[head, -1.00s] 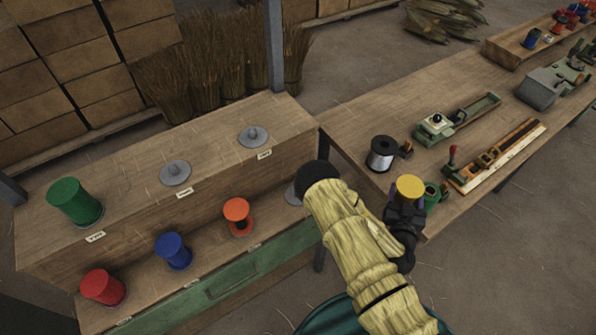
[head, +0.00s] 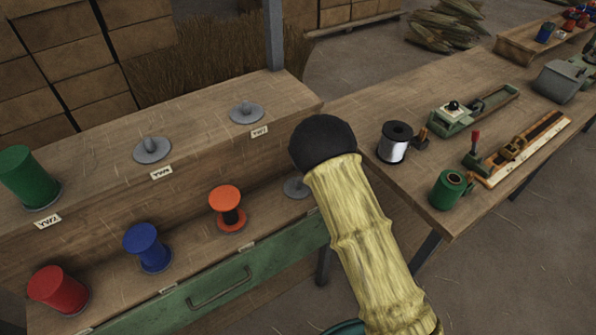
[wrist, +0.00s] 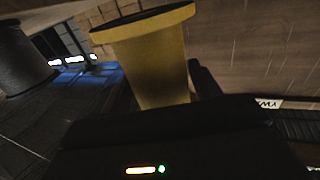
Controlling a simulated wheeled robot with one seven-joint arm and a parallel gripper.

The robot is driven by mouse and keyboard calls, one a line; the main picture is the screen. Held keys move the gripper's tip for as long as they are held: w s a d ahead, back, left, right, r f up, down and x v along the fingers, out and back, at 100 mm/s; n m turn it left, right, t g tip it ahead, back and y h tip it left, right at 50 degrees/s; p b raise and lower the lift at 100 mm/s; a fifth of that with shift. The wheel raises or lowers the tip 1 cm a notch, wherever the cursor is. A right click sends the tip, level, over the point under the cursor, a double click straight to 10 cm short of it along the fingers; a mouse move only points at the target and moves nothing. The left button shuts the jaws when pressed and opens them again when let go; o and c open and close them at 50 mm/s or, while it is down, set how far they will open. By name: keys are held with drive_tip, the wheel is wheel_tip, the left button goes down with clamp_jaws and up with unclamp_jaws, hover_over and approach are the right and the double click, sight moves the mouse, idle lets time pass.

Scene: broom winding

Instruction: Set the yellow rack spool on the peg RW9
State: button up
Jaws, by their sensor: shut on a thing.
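The yellow spool (wrist: 155,60) is in my gripper (wrist: 168,95) in the wrist view, its wide flange toward the top. My gripper and the spool are hidden behind my arm in the head view. Three bare grey pegs show on the stepped wooden rack (head: 95,150): one at the upper middle (head: 152,150), one at the upper right (head: 246,113), and one at the lower right (head: 297,188), partly hidden by my arm. I cannot read for certain which label marks RW9. A white label (wrist: 268,103) also shows in the wrist view.
A green spool (head: 28,178) stands on the upper step. Red (head: 58,290), blue (head: 147,248) and orange (head: 225,208) spools stand on the lower step.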

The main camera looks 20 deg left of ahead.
sight(298, 181)
drive_tip(key=a+n+y+b, duration=0.1)
drive_tip(key=a, duration=0.1)
drive_tip(key=s+a+r+g+y+b, duration=0.1)
drive_tip(key=a+b, duration=0.1)
drive_tip(key=a, duration=0.1)
drive_tip(key=s+a+r+n+g+y+b, duration=0.1)
drive_tip(key=a, duration=0.1)
drive_tip(key=shift+s+a+r+n, duration=0.15)
drive_tip(key=shift+s+a+n, duration=0.05)
drive_tip(key=shift+n, duration=0.1)
drive_tip(key=shift+s+a+r+g+y, duration=0.15)
drive_tip(key=shift+a+r+g+y, duration=0.05)
drive_tip(key=shift+r+g+y, duration=0.1)
drive_tip(key=shift+f, duration=0.1)
drive_tip(key=shift+f+b, duration=1.9)
drive_tip(key=shift+f, duration=1)
drive_tip(key=shift+d+b, duration=0.1)
drive_tip(key=shift+b, duration=0.3)
drive_tip(key=shift+f+b, duration=0.5)
drive_tip(key=shift+f, duration=0.05)
drive_tip(key=o, duration=0.7)
